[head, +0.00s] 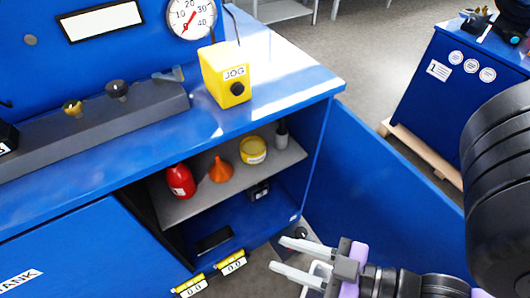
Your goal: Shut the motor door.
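A blue cabinet door (385,190) stands wide open, swung out from the right side of the cabinet opening. No label shows on it, but it is the only open door, so I take it as the motor door. Its lower part is hidden behind my arm. My gripper (281,255) is at the bottom centre, in front of the opening and left of the door's lower part. Its two pale fingers are apart with nothing between them. I cannot tell whether my gripper or arm touches the door.
The open compartment has a grey shelf (200,198) with a red bottle (180,181), an orange funnel (220,170) and a yellow tin (253,151). A shut door (90,255) is at left. Yellow counters (232,263) sit below. Another blue cabinet (440,100) stands behind.

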